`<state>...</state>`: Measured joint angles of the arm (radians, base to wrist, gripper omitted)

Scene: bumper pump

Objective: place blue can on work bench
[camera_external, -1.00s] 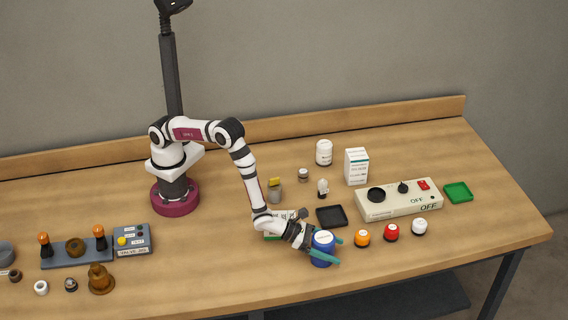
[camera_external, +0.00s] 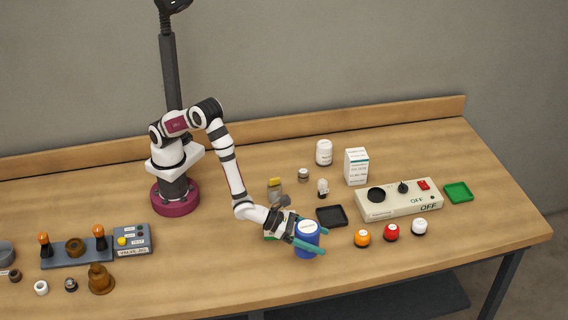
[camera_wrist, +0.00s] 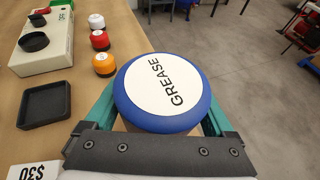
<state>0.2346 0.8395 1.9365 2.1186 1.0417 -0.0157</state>
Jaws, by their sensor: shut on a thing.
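The blue can (camera_external: 306,243) has a white round top, which reads "GREASE" in the wrist view (camera_wrist: 162,88). My gripper (camera_external: 309,240) has teal fingers and is shut on the can, one finger on each side. The can is upright near the front of the work bench (camera_external: 215,270). I cannot tell whether its bottom touches the bench or hangs just above it. In the wrist view my gripper (camera_wrist: 160,115) shows its fingers on both sides of the can, and the can's lower body is mostly hidden.
A black tray (camera_external: 331,216) lies right of the can. Orange (camera_external: 362,239), red (camera_external: 391,232) and white (camera_external: 419,227) knobs stand farther right, in front of a beige control box (camera_external: 398,200). A brown bell-shaped thing (camera_external: 100,281) stands far left. The front bench between is clear.

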